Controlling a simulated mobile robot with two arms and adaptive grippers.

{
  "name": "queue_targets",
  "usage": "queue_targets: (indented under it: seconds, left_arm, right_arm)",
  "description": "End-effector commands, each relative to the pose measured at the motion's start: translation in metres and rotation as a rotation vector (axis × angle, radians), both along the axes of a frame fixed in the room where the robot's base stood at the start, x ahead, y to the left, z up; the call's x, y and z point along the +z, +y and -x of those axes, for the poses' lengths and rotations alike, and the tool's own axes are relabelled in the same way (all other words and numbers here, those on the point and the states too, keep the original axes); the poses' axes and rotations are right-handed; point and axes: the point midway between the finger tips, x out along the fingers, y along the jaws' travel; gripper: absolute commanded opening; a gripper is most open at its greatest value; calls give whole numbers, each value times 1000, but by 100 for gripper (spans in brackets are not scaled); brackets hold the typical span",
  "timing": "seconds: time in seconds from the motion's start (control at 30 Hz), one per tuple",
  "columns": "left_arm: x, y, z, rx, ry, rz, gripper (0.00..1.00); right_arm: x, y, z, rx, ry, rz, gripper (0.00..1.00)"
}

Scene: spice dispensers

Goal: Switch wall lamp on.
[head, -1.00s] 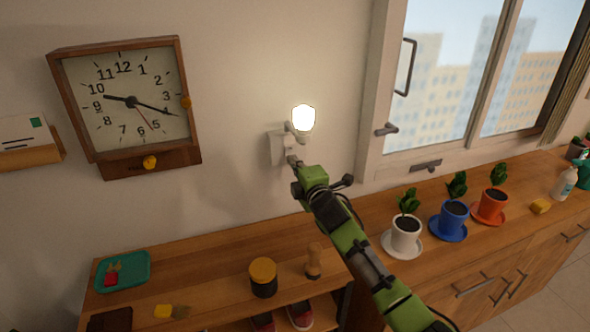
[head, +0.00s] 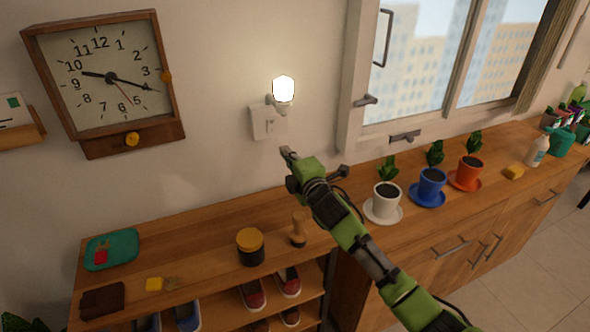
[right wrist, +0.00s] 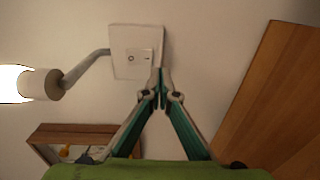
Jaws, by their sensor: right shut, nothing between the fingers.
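The wall lamp (head: 283,91) is glowing bright white on the wall, above a white switch plate (head: 262,122). In the right wrist view the lamp (right wrist: 40,83) glows at the left edge, on a bent arm from the plate (right wrist: 122,52). A small rocker switch (right wrist: 139,58) sits on the plate. My right gripper (head: 286,152) is shut and empty, just below the plate and apart from it in the head view. Its fingertips (right wrist: 160,75) meet below the switch in the right wrist view. My left gripper is not in view.
A wall clock (head: 105,80) hangs to the left and a window (head: 430,60) is at the right. Below, the wooden counter (head: 190,232) carries a black jar with a yellow lid (head: 250,247), a wooden stamp-like object (head: 298,230) and potted plants (head: 384,197).

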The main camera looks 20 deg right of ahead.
Motion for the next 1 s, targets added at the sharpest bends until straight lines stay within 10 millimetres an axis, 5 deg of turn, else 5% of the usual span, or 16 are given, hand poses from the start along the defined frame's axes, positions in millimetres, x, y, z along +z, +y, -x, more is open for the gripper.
queue_targets:
  seconds: [0.2, 0.4, 1.0]
  left_arm:
    - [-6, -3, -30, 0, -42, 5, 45]
    - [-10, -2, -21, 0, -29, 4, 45]
    - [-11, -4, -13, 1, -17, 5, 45]
  right_arm:
    - [-6, -1, 37, 1, 0, 2, 0]
    - [-7, -2, 55, 0, 0, 1, 0]
    - [-6, -2, 58, 0, 0, 0, 0]
